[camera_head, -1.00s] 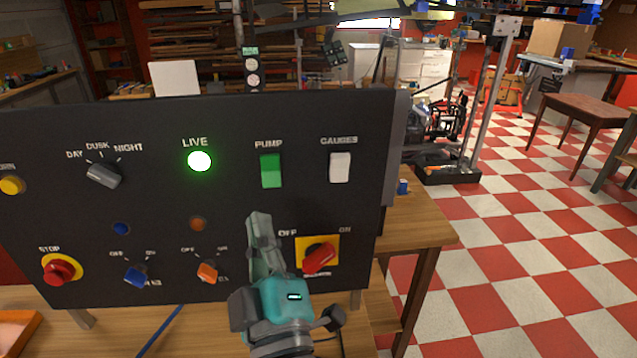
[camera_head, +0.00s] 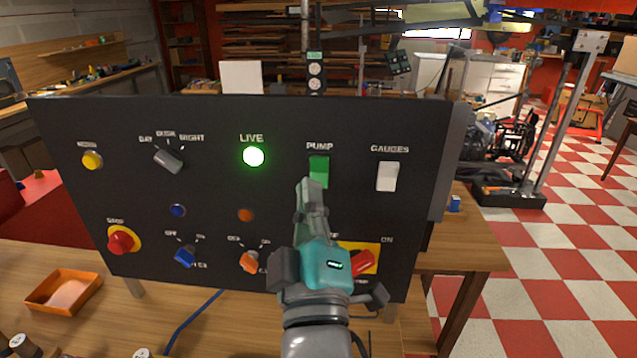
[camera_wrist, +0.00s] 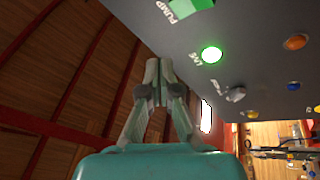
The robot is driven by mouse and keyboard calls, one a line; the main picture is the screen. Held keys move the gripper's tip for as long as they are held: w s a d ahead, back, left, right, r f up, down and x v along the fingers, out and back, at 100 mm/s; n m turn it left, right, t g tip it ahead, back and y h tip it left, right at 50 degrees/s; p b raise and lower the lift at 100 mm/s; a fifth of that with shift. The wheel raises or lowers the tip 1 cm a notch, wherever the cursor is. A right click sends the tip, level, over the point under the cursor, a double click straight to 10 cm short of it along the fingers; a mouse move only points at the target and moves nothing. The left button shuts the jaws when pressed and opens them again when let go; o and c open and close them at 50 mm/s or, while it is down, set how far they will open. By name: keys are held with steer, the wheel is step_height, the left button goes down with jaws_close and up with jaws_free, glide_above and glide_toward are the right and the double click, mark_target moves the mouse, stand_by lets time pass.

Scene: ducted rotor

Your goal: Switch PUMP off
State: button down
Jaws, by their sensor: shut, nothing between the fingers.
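The PUMP switch (camera_head: 319,170) is a green rocker under the label PUMP on the black control panel (camera_head: 210,215). In the head view its lower part is hidden behind my gripper (camera_head: 309,182). My gripper's fingers are together, empty, and point up toward the switch. In the wrist view the green switch (camera_wrist: 190,6) is cut off by the top edge, with the PUMP label beside it. The gripper's fingertips (camera_wrist: 158,64) lie below and left of it in that picture. I cannot tell whether they touch the panel. The green LIVE lamp (camera_head: 253,156) is lit.
A white GAUGES rocker (camera_head: 387,176) is right of PUMP. A red rotary switch on a yellow plate (camera_head: 371,257) is partly behind my gripper. A red STOP button (camera_head: 121,241), a grey selector (camera_head: 168,159) and blue and orange knobs share the panel. An orange tray (camera_head: 64,291) lies on the bench.

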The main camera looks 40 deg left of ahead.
mark_target(315, 172)
steer(key=shift+w+a+f, duration=0.5)
steer(key=shift+w+a, duration=0.1)
steer(key=shift+w, duration=0.35)
steer(key=shift+w+a+f, duration=0.55)
steer(key=shift+w, duration=0.4)
steer(key=shift+w+a+f, duration=0.5)
steer(key=shift+w+a, duration=0.1)
steer(key=shift+w, duration=0.35)
steer(key=shift+w+a+f, duration=0.15)
steer(key=shift+w+a, duration=0.05)
steer(key=shift+w, duration=0.1)
steer(key=shift+w+a+f, duration=0.2)
steer(key=shift+w, duration=0.15)
stand_by(0.6)
steer(key=shift+s+d+r, duration=0.35)
steer(key=shift+s+d, duration=0.1)
steer(key=shift+s, duration=0.25)
steer(key=shift+s, duration=0.1)
steer(key=shift+s+d+r, duration=0.35)
steer(key=shift+s+d, duration=0.05)
steer(key=shift+s, duration=0.2)
steer(key=shift+s+d+r, duration=0.35)
steer(key=shift+s, duration=0.25)
steer(key=shift+s+d+r, duration=0.35)
steer(key=shift+s+d, duration=0.05)
steer(key=shift+s, duration=0.2)
